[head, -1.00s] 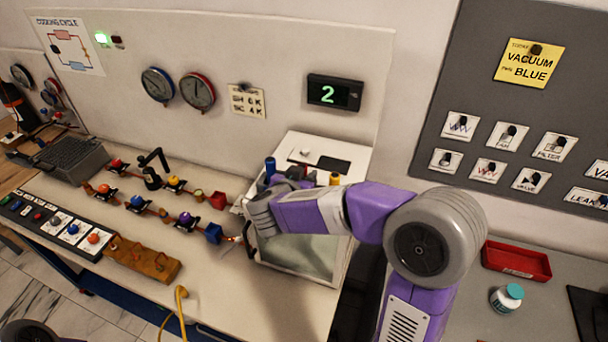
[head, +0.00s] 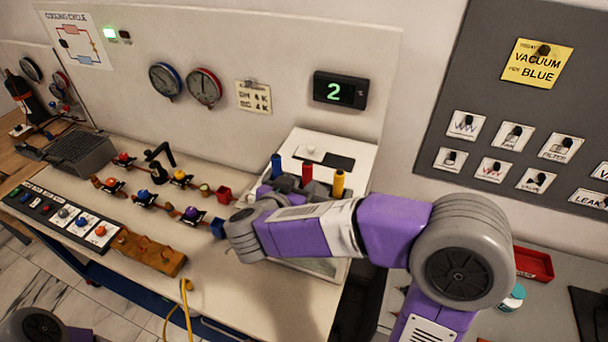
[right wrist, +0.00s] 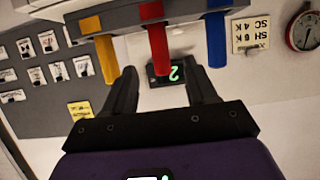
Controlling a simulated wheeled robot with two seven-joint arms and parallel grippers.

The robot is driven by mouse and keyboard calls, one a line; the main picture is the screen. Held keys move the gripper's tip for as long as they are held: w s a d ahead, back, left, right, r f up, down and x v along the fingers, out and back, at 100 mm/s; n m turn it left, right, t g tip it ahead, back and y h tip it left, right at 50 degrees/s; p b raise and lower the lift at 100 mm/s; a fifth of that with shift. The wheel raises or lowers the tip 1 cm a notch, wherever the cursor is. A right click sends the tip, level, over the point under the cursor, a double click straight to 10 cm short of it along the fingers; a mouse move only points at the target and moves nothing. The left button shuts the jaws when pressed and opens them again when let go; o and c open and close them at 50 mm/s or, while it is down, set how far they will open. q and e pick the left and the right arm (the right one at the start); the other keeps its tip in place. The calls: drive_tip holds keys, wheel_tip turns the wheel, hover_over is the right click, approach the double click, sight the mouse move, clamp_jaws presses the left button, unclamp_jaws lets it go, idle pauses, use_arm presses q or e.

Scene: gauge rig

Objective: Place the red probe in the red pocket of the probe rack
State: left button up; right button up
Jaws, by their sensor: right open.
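The red probe (head: 307,173) stands upright between the blue probe (head: 276,166) and the yellow probe (head: 339,184) on the white unit. In the right wrist view, which is upside down, the red probe (right wrist: 157,50) is in line with the red mark on the probe rack (right wrist: 122,18); its lower end looks seated there. My right gripper (right wrist: 162,74) is open, with one finger on each side of the red probe in the picture and no visible contact. In the head view the right gripper (head: 305,187) is partly hidden by my own arm. My left gripper is out of view.
A lit display (head: 340,91) hangs on the wall behind the rack. Valves and a small blue box (head: 218,228) are left of my wrist. A yellow cable (head: 187,300) hangs at the bench front. A red tray (head: 534,264) is at right.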

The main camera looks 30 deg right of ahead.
drive_tip(key=v, duration=0.2)
drive_tip(key=shift+s+a+r, duration=0.15)
drive_tip(key=shift+s+a, duration=0.1)
drive_tip(key=shift+a, duration=0.05)
